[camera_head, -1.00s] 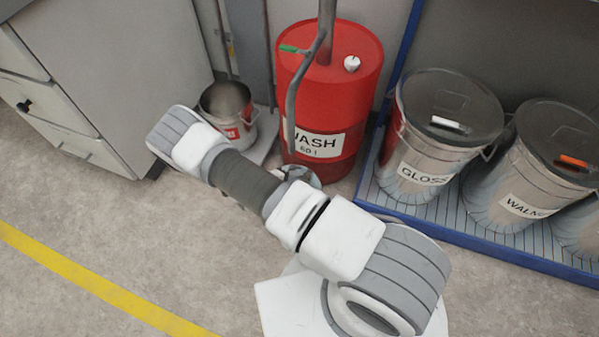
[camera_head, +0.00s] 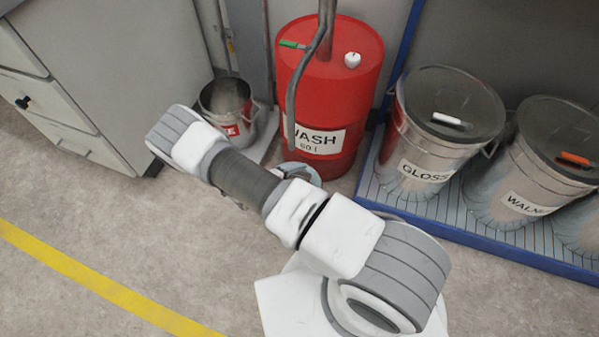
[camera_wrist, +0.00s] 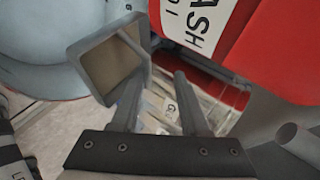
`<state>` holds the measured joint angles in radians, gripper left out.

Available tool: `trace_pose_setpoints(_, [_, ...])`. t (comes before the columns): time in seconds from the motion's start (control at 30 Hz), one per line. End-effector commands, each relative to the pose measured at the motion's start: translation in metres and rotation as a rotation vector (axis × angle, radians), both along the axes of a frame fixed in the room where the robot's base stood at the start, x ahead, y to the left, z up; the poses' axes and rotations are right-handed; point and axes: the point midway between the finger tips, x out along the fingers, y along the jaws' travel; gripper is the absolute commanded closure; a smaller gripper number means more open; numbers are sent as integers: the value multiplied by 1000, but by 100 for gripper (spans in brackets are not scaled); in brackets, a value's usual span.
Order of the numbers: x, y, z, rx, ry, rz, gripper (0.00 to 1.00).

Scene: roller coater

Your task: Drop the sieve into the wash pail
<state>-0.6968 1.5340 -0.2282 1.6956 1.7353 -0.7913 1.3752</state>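A square grey frame with a tan inner face, which looks like the sieve (camera_wrist: 108,62), shows tilted in the wrist view. It overlaps the tip of the left finger. My gripper (camera_wrist: 160,90) has its fingers apart, with background showing between them; I see nothing clamped there. A pale blue-grey round vessel (camera_wrist: 45,50) fills the upper left of the wrist view, beside the sieve; it may be the wash pail. In the head view, a pale round rim (camera_head: 302,172) shows at the foot of the red drum, mostly hidden by my arm. My gripper is hidden there.
The red wash drum (camera_head: 330,85) stands behind my arm. A steel bucket with a red label (camera_head: 228,100) is left of it. Lidded GLOSS (camera_head: 425,165) and WALNUT (camera_head: 520,200) pails stand on a blue-edged grate at right. A cabinet (camera_head: 110,70) is at left.

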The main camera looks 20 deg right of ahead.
Motion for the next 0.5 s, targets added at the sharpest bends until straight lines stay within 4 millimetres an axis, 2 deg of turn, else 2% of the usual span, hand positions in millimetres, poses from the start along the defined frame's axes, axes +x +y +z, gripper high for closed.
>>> trace_pose_setpoints(0.17, [-11,24,20,3,0,2,56])
trace_pose_setpoints(0.5, [-45,88,63,3,1,3,56])
